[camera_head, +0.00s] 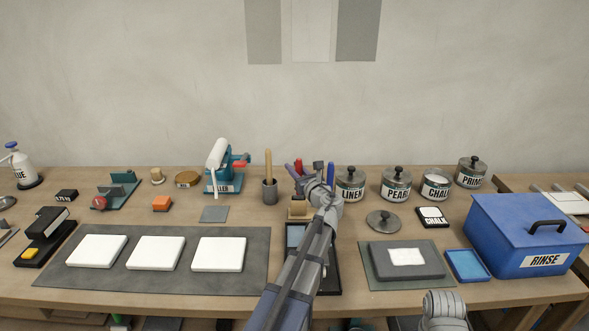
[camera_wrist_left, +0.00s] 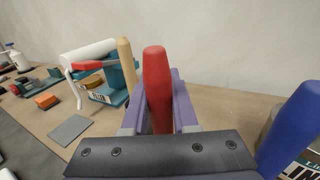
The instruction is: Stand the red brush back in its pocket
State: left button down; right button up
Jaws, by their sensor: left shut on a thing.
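The red brush (camera_wrist_left: 157,85) stands about upright between the purple fingers of my left gripper (camera_wrist_left: 158,115), which is shut on it. In the head view only a bit of the red brush (camera_head: 298,163) shows, beside my left gripper (camera_head: 299,174). Its lower end is hidden, so I cannot tell whether it is in a pocket. A wooden block (camera_head: 297,209), perhaps the brush holder, shows partly below the gripper. A blue handle (camera_head: 331,173) stands just right of the gripper; it is large at the right of the wrist view (camera_wrist_left: 290,128).
A grey cup with a wooden handle (camera_head: 269,192) stands close left. The LINEN jar (camera_head: 350,187) stands close right, with a loose lid (camera_head: 384,220) in front. A dark tray (camera_head: 328,270) lies partly under my arm. White slabs (camera_head: 155,253) lie on a grey mat at left.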

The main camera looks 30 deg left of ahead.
pick_arm(q)
jog(key=shift+s+d+f, duration=0.1)
jog(key=shift+s+f, duration=0.1)
jog(key=shift+f, duration=0.15)
jog(key=shift+s+f+b, duration=0.1)
jog(key=shift+b, duration=0.3)
jog(key=shift+c, duration=0.6)
grip_release()
jog(key=shift+s+d, duration=0.1)
jog(key=shift+s, duration=0.05)
notch_tip(320, 180, up, 8)
jog(key=w+p, duration=0.1)
jog(key=p, duration=0.7)
jog(key=shift+a+f, duration=0.15)
jog(key=shift+a, duration=0.15)
jog(key=shift+f, duration=0.1)
